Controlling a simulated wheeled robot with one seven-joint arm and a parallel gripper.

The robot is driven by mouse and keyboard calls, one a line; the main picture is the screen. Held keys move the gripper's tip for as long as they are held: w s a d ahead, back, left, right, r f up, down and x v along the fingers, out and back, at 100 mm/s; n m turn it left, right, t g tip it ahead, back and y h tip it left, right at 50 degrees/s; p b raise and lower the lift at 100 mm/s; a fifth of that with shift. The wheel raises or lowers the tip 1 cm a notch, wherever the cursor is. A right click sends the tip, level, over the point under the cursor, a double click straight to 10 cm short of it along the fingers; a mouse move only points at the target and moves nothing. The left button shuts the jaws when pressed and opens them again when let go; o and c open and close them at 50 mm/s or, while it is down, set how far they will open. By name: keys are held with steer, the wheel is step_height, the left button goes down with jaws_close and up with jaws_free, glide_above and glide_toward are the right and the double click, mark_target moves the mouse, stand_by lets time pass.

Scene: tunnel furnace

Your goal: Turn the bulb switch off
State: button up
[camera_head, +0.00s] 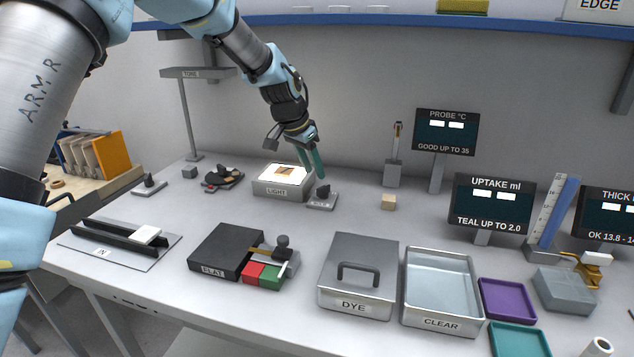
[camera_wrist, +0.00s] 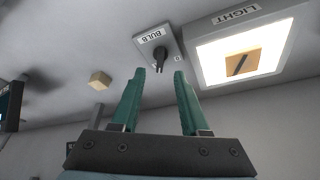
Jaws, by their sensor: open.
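The bulb switch (camera_head: 322,197) is a small grey plate with a dark knob, just right of the light box (camera_head: 281,190). In the wrist view the bulb switch (camera_wrist: 159,55) shows its BULB label and dark knob, just beyond my fingertips. My gripper (camera_head: 312,160) is above and behind the switch, pointing down, with its green fingers apart. In the wrist view my gripper (camera_wrist: 158,75) is empty, and no contact with the knob shows. The light box top glows white and bears a small tan piece with a dark mark (camera_wrist: 241,63).
A tan block (camera_head: 388,202) lies right of the switch. A probe stand (camera_head: 393,170) and a display (camera_head: 446,132) stand behind it. The DYE box (camera_head: 357,300) and CLEAR tray (camera_head: 441,322) are in front. A blue-edged shelf (camera_head: 400,19) runs above.

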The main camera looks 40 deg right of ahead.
mark_target(321, 188)
steer(key=p+x, duration=0.1)
steer(key=x, duration=0.5)
steer(key=shift+d+f, duration=0.15)
steer(key=shift+f, duration=0.1)
jaws_close()
stand_by(0.3)
